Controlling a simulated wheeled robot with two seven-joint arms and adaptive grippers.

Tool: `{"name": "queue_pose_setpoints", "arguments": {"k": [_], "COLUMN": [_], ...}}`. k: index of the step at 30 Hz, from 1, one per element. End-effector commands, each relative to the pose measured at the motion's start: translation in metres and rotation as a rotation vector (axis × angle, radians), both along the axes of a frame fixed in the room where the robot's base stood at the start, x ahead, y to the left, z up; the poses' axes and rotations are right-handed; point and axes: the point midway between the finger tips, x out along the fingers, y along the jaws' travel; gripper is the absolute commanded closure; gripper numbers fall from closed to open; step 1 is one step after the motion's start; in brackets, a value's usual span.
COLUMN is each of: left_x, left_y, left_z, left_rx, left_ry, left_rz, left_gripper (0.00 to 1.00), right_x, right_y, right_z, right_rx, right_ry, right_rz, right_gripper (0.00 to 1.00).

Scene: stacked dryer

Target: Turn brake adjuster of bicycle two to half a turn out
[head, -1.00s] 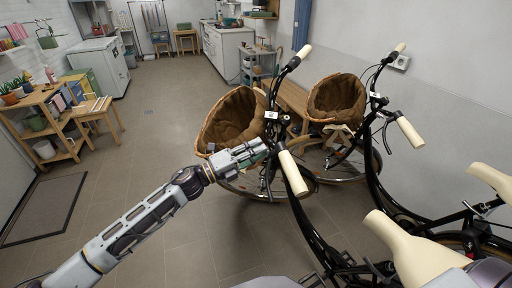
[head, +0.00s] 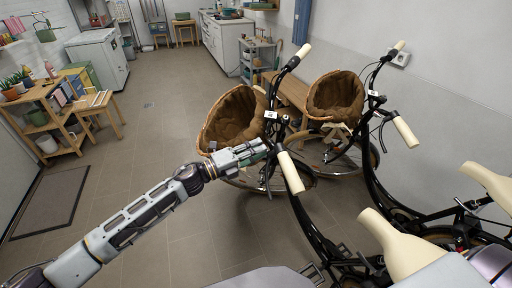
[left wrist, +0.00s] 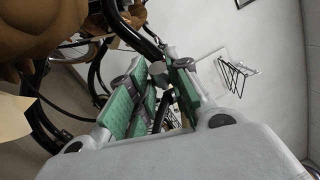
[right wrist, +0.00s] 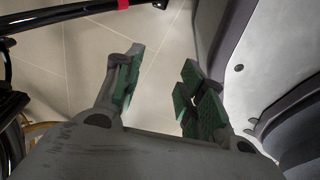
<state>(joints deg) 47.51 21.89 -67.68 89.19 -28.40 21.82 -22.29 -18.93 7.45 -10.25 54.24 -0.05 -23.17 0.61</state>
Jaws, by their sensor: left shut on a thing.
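The nearer bicycle (head: 312,232) stands upright with a wicker basket (head: 228,118), a small white number tag (head: 271,115) and cream grips (head: 291,172). The tag is too small to read surely. My left gripper (head: 262,148) is at its handlebar, just left of the cream grip. In the left wrist view, a small grey round part (left wrist: 158,70), apparently the brake adjuster, sits between the green finger pads of my left gripper (left wrist: 156,95). How far it is turned does not show. My right gripper (right wrist: 160,88) is open and empty, outside the head view.
A second bicycle (head: 372,170) with its own basket (head: 336,97) stands close behind, near the right wall. A cream saddle (head: 395,240) is close in front of me. A wooden shelf (head: 50,120) stands at the left. The floor (head: 150,130) between is clear.

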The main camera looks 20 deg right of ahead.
Motion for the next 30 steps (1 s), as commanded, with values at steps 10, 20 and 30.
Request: {"name": "queue_pose_setpoints", "arguments": {"k": [10, 20, 30], "left_x": [0.000, -0.001, -0.001], "left_y": [0.000, 0.000, 0.000], "left_z": [0.000, 0.001, 0.003], "left_rx": [0.032, 0.062, 0.094], "left_ry": [0.019, 0.034, 0.051], "left_rz": [0.007, 0.014, 0.020], "left_gripper": [1.00, 1.00, 1.00], "right_x": [-0.030, -0.063, -0.095], "right_y": [-0.018, -0.036, -0.053], "right_z": [-0.001, 0.000, 0.006], "right_rx": [-0.018, -0.036, -0.051], "right_ry": [0.026, 0.052, 0.078], "right_rz": [0.005, 0.009, 0.013], "right_gripper": [0.60, 0.60, 0.60]}}
